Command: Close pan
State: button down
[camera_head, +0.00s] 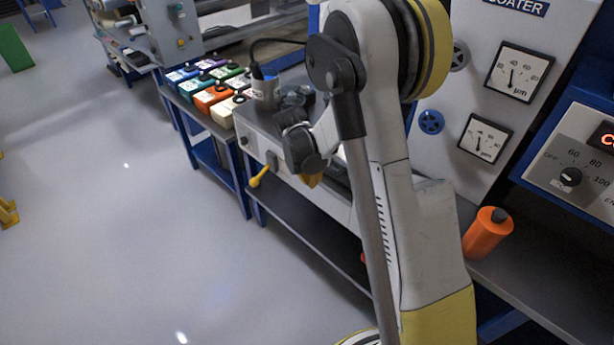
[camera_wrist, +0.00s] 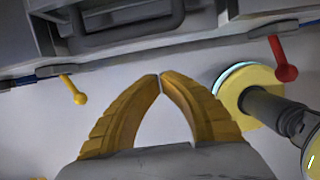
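I cannot single out the pan with certainty. In the wrist view a dark grey tray-like part with a raised handle-shaped rim (camera_wrist: 122,32) sits at the top, in the machine's front. It may be the pan, and whether it is open or shut I cannot tell. My gripper (camera_wrist: 160,77) has two yellow fingers whose tips meet, with nothing between them. It is below and apart from that part in the picture. In the head view only a bit of my gripper (camera_head: 311,180) shows beneath my wrist, in front of the grey machine (camera_head: 300,172); my arm hides much of this machine.
A yellow lever (camera_wrist: 74,90) and a red lever (camera_wrist: 282,60) stick out from the machine front; the yellow lever also shows in the head view (camera_head: 260,177). An orange bottle (camera_head: 486,234) stands on the right shelf. Open floor (camera_head: 130,220) lies at left.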

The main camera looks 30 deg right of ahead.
aim_at(345, 148)
jog(key=shift+w+d+f+b, duration=0.1)
jog(key=shift+w+d+b, duration=0.15)
jog(key=shift+d, duration=0.4)
jog(key=shift+w+d+r+b, duration=0.15)
jog(key=shift+w+d, duration=0.1)
jog(key=shift+d, duration=0.45)
jog(key=shift+w+d+f+b, duration=0.15)
jog(key=shift+w+d+b, duration=0.1)
jog(key=shift+d, duration=0.4)
jog(key=w+d, duration=0.2)
jog(key=d, duration=0.3)
jog(key=w+d, duration=0.2)
jog(key=d, duration=0.3)
jog(key=w+d+p, duration=0.1)
jog(key=w+d, duration=0.1)
jog(key=d, duration=0.4)
jog(key=shift+d, duration=0.1)
